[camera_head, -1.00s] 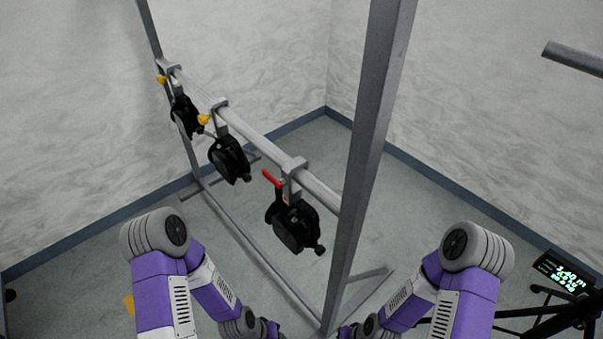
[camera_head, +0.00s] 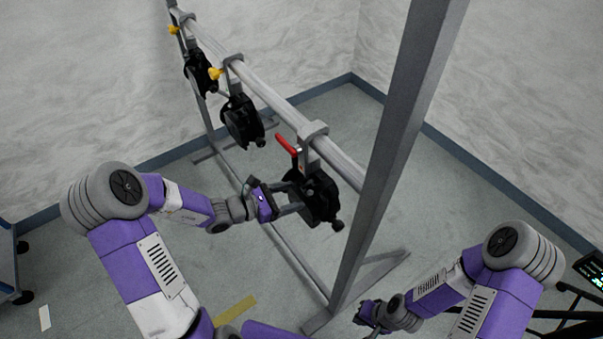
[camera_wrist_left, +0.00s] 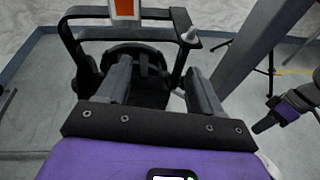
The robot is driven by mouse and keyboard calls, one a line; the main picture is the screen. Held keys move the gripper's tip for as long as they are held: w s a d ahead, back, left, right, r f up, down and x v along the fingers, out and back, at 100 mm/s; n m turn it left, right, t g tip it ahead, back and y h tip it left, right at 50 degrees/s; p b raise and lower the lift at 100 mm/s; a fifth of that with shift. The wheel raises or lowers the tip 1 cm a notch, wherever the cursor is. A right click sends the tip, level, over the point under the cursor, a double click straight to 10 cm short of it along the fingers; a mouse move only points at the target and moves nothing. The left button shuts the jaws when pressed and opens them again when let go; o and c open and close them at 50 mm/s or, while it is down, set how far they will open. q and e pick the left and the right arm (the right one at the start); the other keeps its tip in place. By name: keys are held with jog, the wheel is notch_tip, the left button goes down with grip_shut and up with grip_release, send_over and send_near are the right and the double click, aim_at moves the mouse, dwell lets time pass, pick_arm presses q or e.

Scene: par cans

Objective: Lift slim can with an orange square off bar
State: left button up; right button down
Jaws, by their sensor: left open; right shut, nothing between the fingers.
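The black can (camera_head: 318,198) nearest me hangs from the bar (camera_head: 275,100) by a grey clamp (camera_head: 314,135) with a red handle (camera_head: 287,145). The left wrist view shows a black yoke and an orange square (camera_wrist_left: 125,9) in a white border above the black can body (camera_wrist_left: 150,95). My left gripper (camera_head: 297,197) is open at the can's left side. In the wrist view its fingers (camera_wrist_left: 157,68) stand either side of the dark body; contact is unclear. My right gripper (camera_head: 366,316) is shut and empty, low right of the upright.
Two more black cans, a middle one (camera_head: 242,121) and a far one (camera_head: 200,74), hang along the bar from clamps with yellow knobs. A grey upright (camera_head: 398,150) stands just right of the near can. A yellow strip (camera_head: 235,310) lies on the floor.

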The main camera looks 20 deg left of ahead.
aim_at(311, 157)
pick_arm(q)
jog(key=w+r+t, duration=0.1)
jog(key=r, duration=0.1)
jog(key=w+a+r+n+t, duration=0.1)
jog(key=r, duration=0.1)
jog(key=w+r+n+t, duration=0.1)
jog(key=w+r, duration=0.1)
jog(key=shift+a+t, duration=0.3)
jog(key=shift+h, duration=0.3)
jog(key=b+x, duration=0.1)
jog(key=x, duration=0.5)
jog(key=shift+w+d+b, duration=0.15)
jog(key=shift+d+b, duration=0.15)
jog(key=shift+b, duration=0.05)
jog(key=shift+w+d+n, duration=0.3)
jog(key=shift+w, duration=0.15)
grip_shut()
jog(key=shift+r, duration=0.2)
